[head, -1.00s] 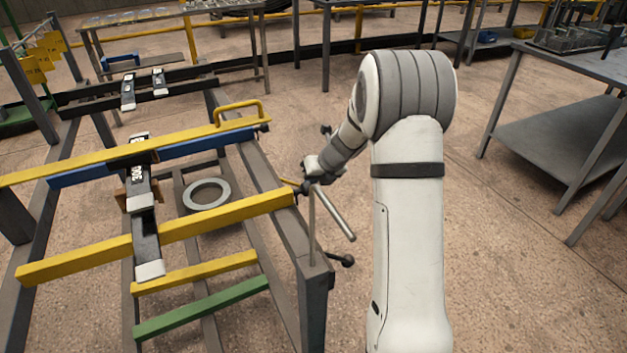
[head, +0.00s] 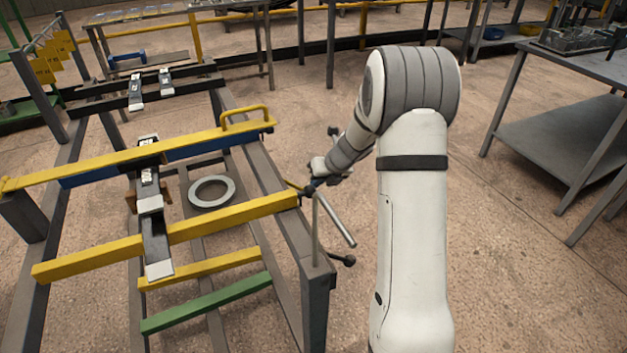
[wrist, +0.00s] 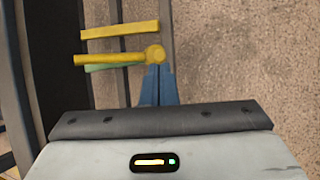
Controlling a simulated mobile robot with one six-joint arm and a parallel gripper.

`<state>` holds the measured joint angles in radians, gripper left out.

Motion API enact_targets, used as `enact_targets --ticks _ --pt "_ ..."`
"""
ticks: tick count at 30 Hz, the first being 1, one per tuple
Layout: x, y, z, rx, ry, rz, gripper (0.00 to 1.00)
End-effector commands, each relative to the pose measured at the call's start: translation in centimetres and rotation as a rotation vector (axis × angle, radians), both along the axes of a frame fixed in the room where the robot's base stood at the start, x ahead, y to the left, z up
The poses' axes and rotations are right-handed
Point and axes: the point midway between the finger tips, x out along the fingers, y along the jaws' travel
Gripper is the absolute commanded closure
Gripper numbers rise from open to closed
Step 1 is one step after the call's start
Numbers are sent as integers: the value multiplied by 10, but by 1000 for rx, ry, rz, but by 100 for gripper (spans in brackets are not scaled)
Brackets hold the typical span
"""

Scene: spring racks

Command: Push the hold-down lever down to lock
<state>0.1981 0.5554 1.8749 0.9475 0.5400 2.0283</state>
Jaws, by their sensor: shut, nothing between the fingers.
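In the wrist view, a yellow lever with a rounded end (wrist: 154,54) lies just beyond the blue fingertips of my gripper (wrist: 157,72). The fingers are together and empty. In the head view, my gripper (head: 308,187) is at the right side of the rack, beside the right end of the near yellow crossbar (head: 230,219). A small yellow piece (head: 292,184) shows at the fingertips, and the rest of it is hard to make out. I cannot tell whether the fingers touch the lever.
The grey rack frame (head: 317,275) has a bare rod (head: 336,222) and a black knob (head: 348,260) close to my gripper. A far yellow bar with a loop handle (head: 245,112) crosses behind. A grey ring (head: 212,192) sits inside the rack.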

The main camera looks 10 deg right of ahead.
Motion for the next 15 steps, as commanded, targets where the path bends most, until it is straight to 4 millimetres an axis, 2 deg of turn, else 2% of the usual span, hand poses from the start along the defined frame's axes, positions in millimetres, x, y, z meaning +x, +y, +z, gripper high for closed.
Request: enact_targets --ticks 1,6,12,15 --pt "-3 -4 17 1 0 -2 100" --pt "-18 -24 47 0 -4 -5 100" --pt "-33 -42 77 -2 -4 -3 100" --pt "-38 -47 86 1 -2 -3 100"
